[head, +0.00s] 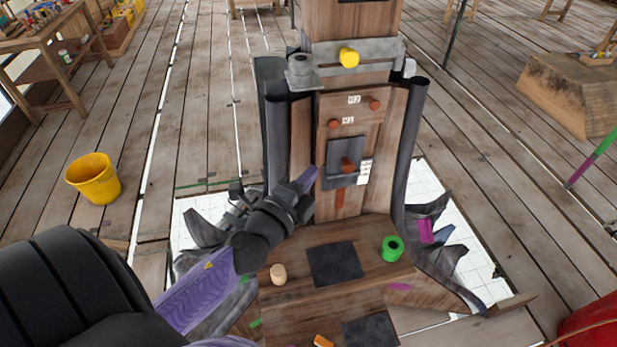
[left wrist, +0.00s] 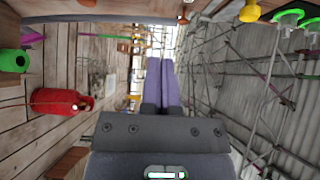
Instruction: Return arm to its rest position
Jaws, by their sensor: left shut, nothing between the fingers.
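My left arm comes in from the lower left in the head view, and its left gripper (head: 308,178) is in front of the left side of the wooden spire post (head: 301,140). In the left wrist view the two purple fingers of the left gripper (left wrist: 160,80) lie side by side, shut, with nothing between them. In the head view the fingers are partly hidden by the dark gripper body, and I cannot tell whether they touch the post. My right gripper does not show in either view.
A wooden ledge (head: 300,235) below the post holds a green ring (head: 392,248), a small wooden peg (head: 278,273) and a dark square pad (head: 335,263). Dark sheeting (head: 408,150) flanks the post. A yellow bucket (head: 93,178) stands left on open plank floor. A red cylinder (left wrist: 62,101) shows in the wrist view.

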